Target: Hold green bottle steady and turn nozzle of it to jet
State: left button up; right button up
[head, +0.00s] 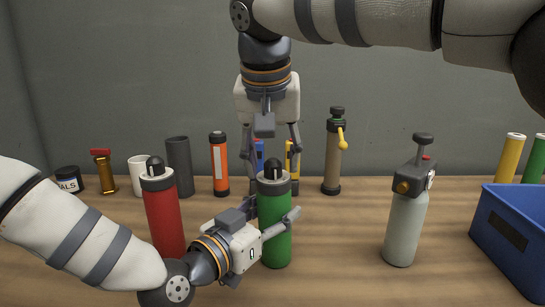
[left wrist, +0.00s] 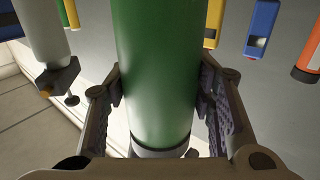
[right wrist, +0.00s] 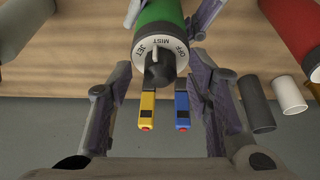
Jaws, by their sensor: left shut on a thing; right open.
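The green bottle (head: 274,235) stands upright on the table. My left gripper (head: 272,214) is shut on its body from the side; in the left wrist view its fingers press both sides of the green body (left wrist: 158,70). My right gripper (head: 270,165) points down above the bottle, open, its fingers apart on either side of the top. In the right wrist view the dark nozzle (right wrist: 160,70) lies between and beyond these open fingers, apparently untouched. Its pale ring (right wrist: 165,41) reads JET, MIST and OFF. A small light mark on the nozzle faces the MIST–JET side; exactly which is unclear.
A red bottle (head: 163,215) stands close left of the green one, behind my left arm. Yellow and blue items (right wrist: 183,112) stand behind it. A grey-green sprayer (head: 405,225) and a blue bin (head: 510,235) are at the right. Table between bottle and sprayer is clear.

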grip_shut()
jog(key=n+y, duration=0.1)
jog(key=n, duration=0.2)
jog(key=shift+d+n, duration=0.15)
jog(key=shift+n, duration=0.25)
jog(key=n+y, duration=0.1)
jog(key=n, duration=0.1)
jog(key=n+g, duration=0.1)
jog(key=n, duration=0.1)
jog(key=shift+n+y, duration=0.4)
dwell(0.4)
grip_release()
